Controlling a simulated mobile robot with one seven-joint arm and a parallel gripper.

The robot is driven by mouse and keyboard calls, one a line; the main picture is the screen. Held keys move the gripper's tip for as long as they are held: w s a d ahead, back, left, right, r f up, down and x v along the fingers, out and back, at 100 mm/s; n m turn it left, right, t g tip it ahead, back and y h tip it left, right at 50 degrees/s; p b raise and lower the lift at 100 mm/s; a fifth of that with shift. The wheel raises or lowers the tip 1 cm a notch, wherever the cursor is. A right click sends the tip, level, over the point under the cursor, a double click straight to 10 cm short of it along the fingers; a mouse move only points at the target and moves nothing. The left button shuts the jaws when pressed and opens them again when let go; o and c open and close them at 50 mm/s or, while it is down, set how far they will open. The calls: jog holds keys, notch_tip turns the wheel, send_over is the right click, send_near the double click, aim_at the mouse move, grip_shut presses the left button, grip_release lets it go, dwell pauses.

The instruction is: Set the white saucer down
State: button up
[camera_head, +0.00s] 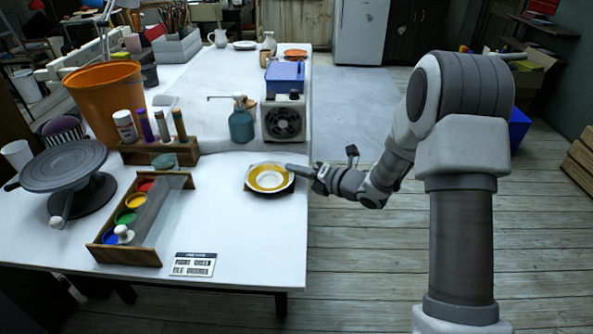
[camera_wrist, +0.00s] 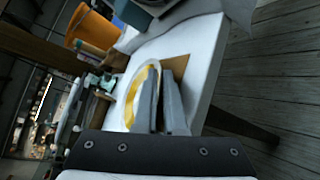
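The white saucer (camera_head: 270,178), with a broad yellow ring, is near the right edge of the white table. My gripper (camera_head: 292,169) reaches in from the right at its rim. A brown square mat (camera_wrist: 180,66) shows beside and beyond the saucer. Its corners also show under the saucer in the head view (camera_head: 286,188). I cannot tell whether the saucer touches the mat.
A grey fan box (camera_head: 284,118) and a teal pump bottle (camera_head: 241,125) stand behind the saucer. A wooden paint rack (camera_head: 128,254) and a printed card (camera_head: 193,265) lie to the front left. The table between rack and saucer is clear.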

jog(key=o, duration=0.4)
jog(key=shift+r, duration=0.1)
jog(key=p+v, duration=0.2)
jog(key=v, duration=1)
jog(key=w+d+r+m+t+h, duration=0.2)
jog(key=d+r+m+h, duration=0.55)
jog(key=r+m, duration=0.2)
jog(key=s+d+r+m+h, duration=0.3)
jog(key=s+r+m+h, duration=0.2)
jog(key=m, duration=0.4)
jog(key=s+a+m+g, duration=0.1)
jog(key=s+m+g, duration=0.1)
jog(key=s+m, duration=0.3)
jog(key=s+a+m+g, duration=0.2)
jog(key=s+m, duration=0.3)
jog(key=s, duration=0.6)
jog(key=s+a+m+g+y, duration=0.1)
jog(key=s+m+g, duration=0.1)
jog(key=s+m, duration=0.3)
jog(key=shift+s+a+r, duration=0.1)
jog(key=shift+s+a, duration=0.05)
jog(key=shift+s, duration=0.75)
jog(key=shift+s+a+r, duration=0.1)
jog(key=shift+s+a, duration=0.05)
jog(key=shift+s, duration=0.7)
